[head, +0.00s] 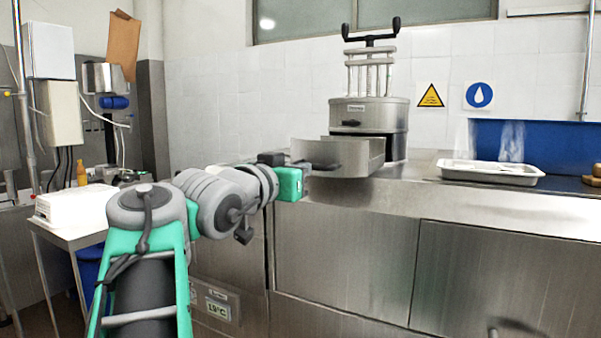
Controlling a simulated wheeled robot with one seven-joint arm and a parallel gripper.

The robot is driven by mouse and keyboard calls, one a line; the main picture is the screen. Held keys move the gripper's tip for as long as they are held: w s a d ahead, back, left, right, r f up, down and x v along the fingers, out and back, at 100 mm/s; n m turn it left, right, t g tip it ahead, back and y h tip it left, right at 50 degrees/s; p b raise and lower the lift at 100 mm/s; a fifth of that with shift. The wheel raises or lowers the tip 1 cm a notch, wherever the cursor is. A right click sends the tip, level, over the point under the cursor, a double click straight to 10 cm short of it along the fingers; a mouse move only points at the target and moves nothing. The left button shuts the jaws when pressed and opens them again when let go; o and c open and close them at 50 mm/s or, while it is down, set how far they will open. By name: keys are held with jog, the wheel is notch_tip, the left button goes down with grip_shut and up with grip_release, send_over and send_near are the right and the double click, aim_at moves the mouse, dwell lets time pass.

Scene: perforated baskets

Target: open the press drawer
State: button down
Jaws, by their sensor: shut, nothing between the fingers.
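The press (369,118) is a steel housing with rods and a dark two-knobbed handle on top, standing on the steel counter. Its drawer (362,158), a curved-front steel tray, sticks well out of the housing toward the left and front. My gripper (312,168) is at the drawer's near left side, beside its front, with the teal wrist (289,184) just left of it. The fingers are small and dark here and look shut with nothing held. Whether they touch the drawer or its dark handle cannot be told.
A metal tray (490,174) lies on the counter to the right, before a blue panel (545,147). Steel cabinet fronts (345,260) stand below the counter edge. Counter between press and tray is clear.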

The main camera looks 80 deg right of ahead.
jog(key=shift+d, duration=0.2)
jog(key=shift+c, duration=0.3)
grip_release()
jog(key=shift+a, duration=0.1)
dwell(0.5)
jog(key=v, duration=0.7)
jog(key=shift+a+b, duration=0.4)
